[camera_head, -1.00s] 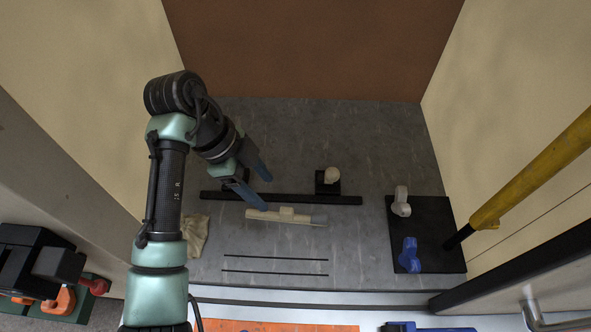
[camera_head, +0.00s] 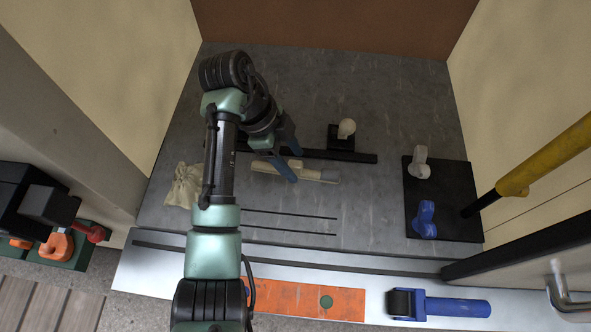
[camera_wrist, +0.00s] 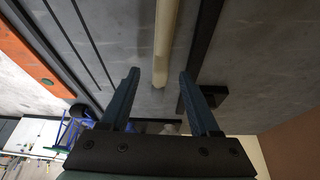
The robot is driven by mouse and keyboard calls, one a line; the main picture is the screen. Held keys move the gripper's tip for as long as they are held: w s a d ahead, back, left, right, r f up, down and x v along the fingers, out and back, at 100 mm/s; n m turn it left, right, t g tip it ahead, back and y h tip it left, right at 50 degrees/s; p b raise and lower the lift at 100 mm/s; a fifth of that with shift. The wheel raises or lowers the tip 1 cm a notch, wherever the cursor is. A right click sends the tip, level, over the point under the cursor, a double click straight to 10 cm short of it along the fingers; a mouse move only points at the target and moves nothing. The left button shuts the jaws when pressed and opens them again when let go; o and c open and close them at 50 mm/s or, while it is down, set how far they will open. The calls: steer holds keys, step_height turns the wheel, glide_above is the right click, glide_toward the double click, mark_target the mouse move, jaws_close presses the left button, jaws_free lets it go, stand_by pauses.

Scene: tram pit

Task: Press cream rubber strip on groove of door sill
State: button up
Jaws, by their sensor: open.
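The cream rubber strip (camera_head: 325,175) lies as a short, pale bar on the grey floor, with a small raised piece near its middle. In the wrist view the cream strip (camera_wrist: 165,35) runs between the fingers' lines. My gripper (camera_head: 298,167) is open, its blue fingers pointing down over the strip's middle. The wrist view shows the open gripper (camera_wrist: 158,74) with nothing clamped; whether the fingers touch the strip is unclear. The pale door sill (camera_head: 160,280) crosses the front, with a long dark groove (camera_head: 370,270) along it.
A black bar (camera_head: 350,156) lies just behind the strip, with a knobbed black block (camera_head: 341,138). Two thin black strips (camera_head: 290,215) lie in front. A cloth bag (camera_head: 183,187) is left; a black mat (camera_head: 450,210) is right. An orange plate (camera_head: 290,297) and blue-handled roller (camera_head: 440,305) lie at the sill.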

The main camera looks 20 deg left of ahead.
steer(key=shift+x, duration=1)
jaws_close()
